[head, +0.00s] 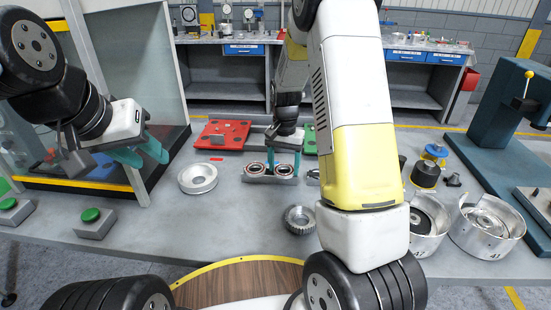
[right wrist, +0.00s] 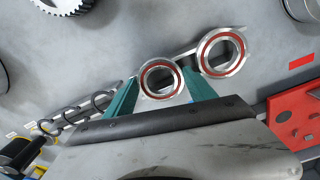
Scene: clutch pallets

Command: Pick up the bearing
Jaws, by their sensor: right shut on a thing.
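Two round bearings with reddish-brown rings sit side by side on a small metal holder (head: 262,180). The right bearing (head: 284,170) also shows in the right wrist view (right wrist: 146,81), between the teal fingers of my right gripper (right wrist: 160,78). In the head view, my right gripper (head: 285,150) reaches down behind that bearing, and its fingers are partly hidden. It is shut on this bearing, which still appears at the holder. The other bearing (head: 255,168) lies beside it, free, and shows in the right wrist view (right wrist: 221,52). My left gripper (head: 142,153) is open and empty, above the table's left side.
A silver ring part (head: 197,178) and a gear (head: 299,219) lie nearby. A red pallet (head: 223,134) is behind. Metal housings (head: 487,227) stand at the right. Green buttons (head: 92,215) are at the left. The table between ring and gear is clear.

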